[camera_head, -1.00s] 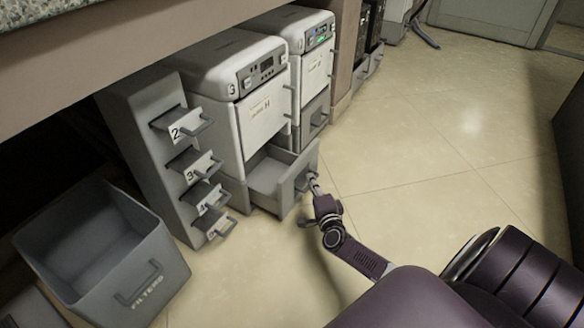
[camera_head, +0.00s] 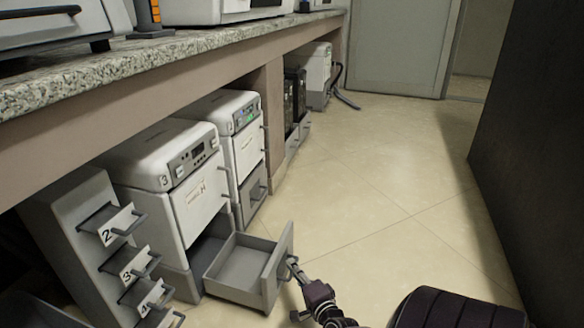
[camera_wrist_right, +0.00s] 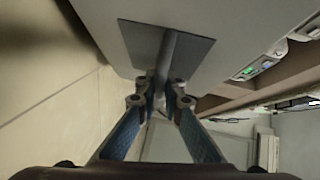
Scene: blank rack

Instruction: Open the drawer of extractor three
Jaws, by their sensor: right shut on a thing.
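Extractor three (camera_head: 188,208) is a white and grey unit marked 3, standing under the counter in the head view. Its grey drawer (camera_head: 240,266) at the bottom is pulled well out and looks empty. My right gripper (camera_head: 294,268) is at the drawer's front, shut on the bar handle. In the right wrist view the handle (camera_wrist_right: 168,58) runs from the grey drawer front down between the blue fingers (camera_wrist_right: 160,98). My left gripper is not in view.
A rack of grey numbered trays (camera_head: 128,262) stands at the left of extractor three. Another extractor (camera_head: 243,150) stands beyond it. The granite counter (camera_head: 160,52) overhangs them. The tiled floor (camera_head: 375,190) at the right is clear, up to a dark block (camera_head: 520,160).

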